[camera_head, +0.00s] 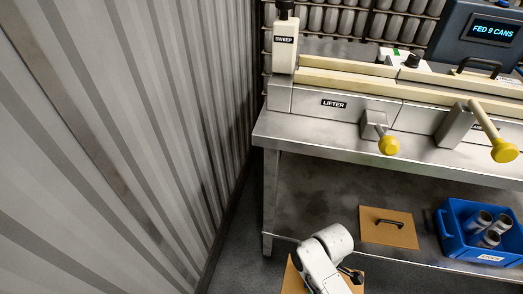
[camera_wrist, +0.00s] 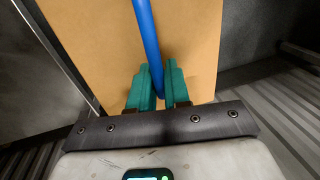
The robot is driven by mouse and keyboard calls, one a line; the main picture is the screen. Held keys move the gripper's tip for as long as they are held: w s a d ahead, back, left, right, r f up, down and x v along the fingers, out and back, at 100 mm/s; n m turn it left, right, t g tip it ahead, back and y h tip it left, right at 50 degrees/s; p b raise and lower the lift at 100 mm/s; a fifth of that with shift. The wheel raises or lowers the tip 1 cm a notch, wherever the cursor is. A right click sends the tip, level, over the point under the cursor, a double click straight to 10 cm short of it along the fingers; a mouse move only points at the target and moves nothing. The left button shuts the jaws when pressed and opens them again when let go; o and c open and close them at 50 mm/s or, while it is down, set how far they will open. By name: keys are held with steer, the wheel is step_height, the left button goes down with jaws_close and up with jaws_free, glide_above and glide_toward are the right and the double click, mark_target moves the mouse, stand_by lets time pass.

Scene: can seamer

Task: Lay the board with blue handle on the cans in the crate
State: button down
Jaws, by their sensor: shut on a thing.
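In the wrist view, the teal fingers of my gripper (camera_wrist: 155,84) are closed on the end of the blue handle (camera_wrist: 147,38) of a tan board (camera_wrist: 100,50). In the head view the board (camera_head: 292,278) shows partly behind my arm, at the bottom in front of the bench, and my gripper (camera_head: 350,275) is mostly hidden there. The blue crate (camera_head: 452,243) stands on the bench's lower shelf at the right. Several grey cans (camera_head: 480,220) are visible in it, and no board lies on them.
Another tan board (camera_head: 376,235) with a black handle (camera_head: 389,223) lies on the lower shelf, left of the crate. The steel bench (camera_head: 300,137) with yellow-knobbed levers (camera_head: 389,145) overhangs the shelf (camera_head: 320,190). A corrugated wall (camera_head: 130,130) closes the left side.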

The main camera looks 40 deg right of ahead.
steer(key=w+a+r+m, duration=0.2)
steer(key=w+a+r, duration=0.15)
steer(key=w, duration=0.55)
steer(key=w+a+r+m+t, duration=0.1)
steer(key=w+a+r+m, duration=0.15)
steer(key=w+r, duration=0.45)
steer(key=w+a+r+m, duration=0.2)
steer(key=w+r+m, duration=0.1)
steer(key=w, duration=0.9)
steer(key=s+r+p, duration=0.8)
steer(key=p, duration=0.4)
steer(key=shift+s+a+r, duration=0.25)
steer(key=shift+s+r, duration=0.1)
steer(key=shift+r, duration=0.05)
steer(key=shift+s, duration=0.1)
